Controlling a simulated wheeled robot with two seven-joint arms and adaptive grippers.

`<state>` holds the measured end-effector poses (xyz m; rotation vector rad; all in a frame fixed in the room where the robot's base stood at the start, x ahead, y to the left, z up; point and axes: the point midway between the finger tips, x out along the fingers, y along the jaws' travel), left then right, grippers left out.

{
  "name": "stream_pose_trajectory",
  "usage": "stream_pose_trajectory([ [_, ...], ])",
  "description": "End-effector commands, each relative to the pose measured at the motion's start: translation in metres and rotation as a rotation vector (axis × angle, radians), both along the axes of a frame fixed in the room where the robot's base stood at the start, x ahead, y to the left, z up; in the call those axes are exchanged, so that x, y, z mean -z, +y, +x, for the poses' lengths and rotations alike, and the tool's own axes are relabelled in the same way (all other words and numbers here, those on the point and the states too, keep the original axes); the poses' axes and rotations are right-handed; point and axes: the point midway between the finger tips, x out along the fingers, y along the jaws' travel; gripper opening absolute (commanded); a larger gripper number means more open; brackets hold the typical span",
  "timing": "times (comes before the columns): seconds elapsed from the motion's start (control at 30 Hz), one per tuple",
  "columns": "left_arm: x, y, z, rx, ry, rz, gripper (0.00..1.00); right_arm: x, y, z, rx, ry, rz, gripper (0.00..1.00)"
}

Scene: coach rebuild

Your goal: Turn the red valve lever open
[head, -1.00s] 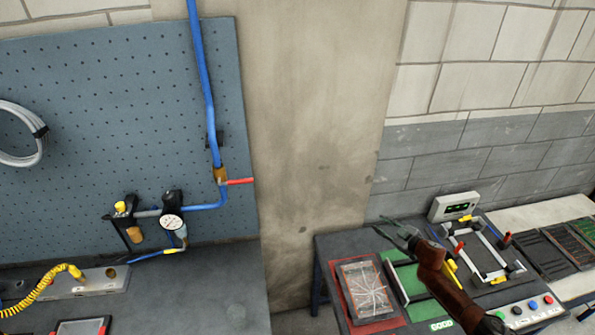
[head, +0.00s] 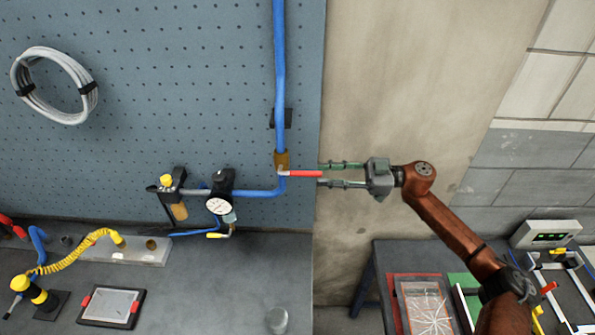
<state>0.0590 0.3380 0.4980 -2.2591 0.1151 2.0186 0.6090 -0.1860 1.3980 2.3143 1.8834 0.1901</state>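The red valve lever (head: 304,173) sticks out sideways to the right from the brass valve (head: 282,160) on the blue pipe (head: 279,70). It lies roughly horizontal, across the run of the upright pipe. My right gripper (head: 320,175) points left, with its two fingers apart, one above the other. Its fingertips are at the lever's right end, in line with it in the picture. I cannot tell whether they touch it. Nothing shows between the fingers. My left gripper is not in view.
A pressure gauge (head: 218,205) and a filter unit (head: 174,196) sit on the pipe left of the valve. The workbench (head: 225,290) below holds a yellow coiled hose (head: 75,255) and a framed tablet (head: 112,306). A second table with a red tray (head: 397,300) stands at the right.

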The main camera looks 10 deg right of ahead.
Motion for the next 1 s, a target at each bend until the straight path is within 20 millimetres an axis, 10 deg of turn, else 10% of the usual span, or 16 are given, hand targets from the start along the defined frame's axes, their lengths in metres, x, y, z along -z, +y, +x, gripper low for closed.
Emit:
stream_pose_trajectory([
  [0.6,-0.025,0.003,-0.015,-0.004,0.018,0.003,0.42,-0.002,0.07,0.011,-0.005,0.002,-0.001,0.29],
  [1.0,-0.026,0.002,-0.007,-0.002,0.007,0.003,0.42,0.0,0.076,0.012,-0.005,0.002,-0.002,0.27],
])
